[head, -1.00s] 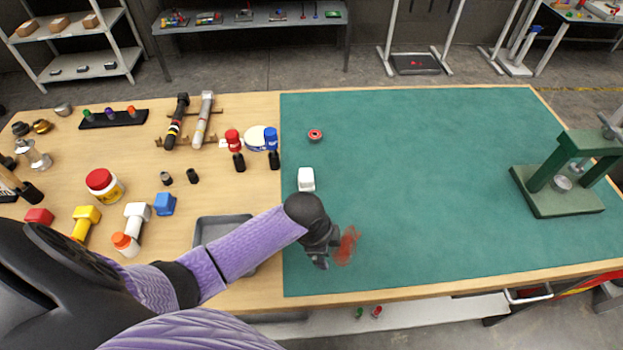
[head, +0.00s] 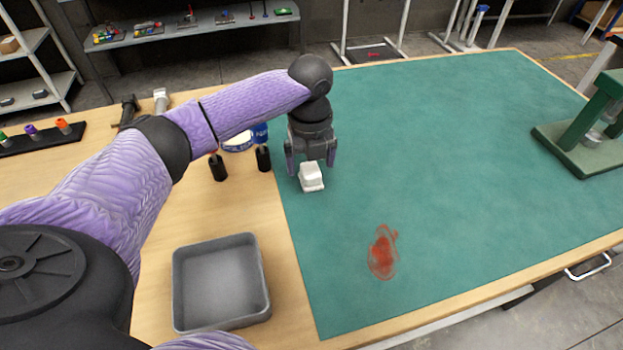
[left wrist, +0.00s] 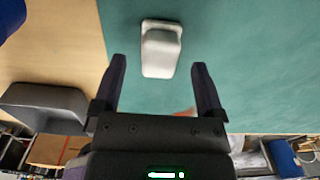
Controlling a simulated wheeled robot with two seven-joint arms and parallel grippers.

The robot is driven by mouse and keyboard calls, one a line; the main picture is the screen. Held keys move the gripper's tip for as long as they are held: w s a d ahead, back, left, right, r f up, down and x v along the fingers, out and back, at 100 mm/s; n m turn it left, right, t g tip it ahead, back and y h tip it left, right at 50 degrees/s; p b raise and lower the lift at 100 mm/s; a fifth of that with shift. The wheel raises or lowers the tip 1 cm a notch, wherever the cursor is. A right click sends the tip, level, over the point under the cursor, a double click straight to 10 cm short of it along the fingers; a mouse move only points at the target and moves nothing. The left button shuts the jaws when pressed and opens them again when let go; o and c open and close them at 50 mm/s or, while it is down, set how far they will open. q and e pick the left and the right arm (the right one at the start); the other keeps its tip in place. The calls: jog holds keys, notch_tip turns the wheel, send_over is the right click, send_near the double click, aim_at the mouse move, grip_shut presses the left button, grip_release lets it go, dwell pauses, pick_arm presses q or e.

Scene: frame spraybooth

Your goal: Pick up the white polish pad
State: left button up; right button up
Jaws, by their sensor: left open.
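The white polish pad (head: 311,177) lies on the green mat (head: 440,140) near its left edge. It also shows in the left wrist view (left wrist: 161,50), beyond and roughly between the fingertips. My left gripper (head: 311,164) is open and points down, just above and behind the pad in the head view. Its fingers (left wrist: 158,62) stand apart with nothing between them. I cannot tell whether they touch the pad. My right gripper is not in view.
A grey tray (head: 258,285) sits on the wooden table at the mat's left. Two black-capped bottles (head: 263,158) stand left of the gripper. A red smear (head: 383,252) marks the mat in front. A green press (head: 590,130) stands at the right. The mat's middle is clear.

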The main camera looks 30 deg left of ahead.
aim_at(311, 169)
pick_arm(q)
notch_tip(311, 169, down, 2)
jog(key=shift+f, duration=0.25)
jog(key=shift+f+b, duration=0.15)
jog(key=shift+b, duration=0.15)
jog(key=c, duration=0.3)
grip_shut()
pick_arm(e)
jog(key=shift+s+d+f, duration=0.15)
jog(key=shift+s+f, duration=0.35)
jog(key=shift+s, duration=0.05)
pick_arm(q)
notch_tip(311, 169, up, 9)
jog(key=p, duration=0.4)
jog(key=shift+r, duration=0.7)
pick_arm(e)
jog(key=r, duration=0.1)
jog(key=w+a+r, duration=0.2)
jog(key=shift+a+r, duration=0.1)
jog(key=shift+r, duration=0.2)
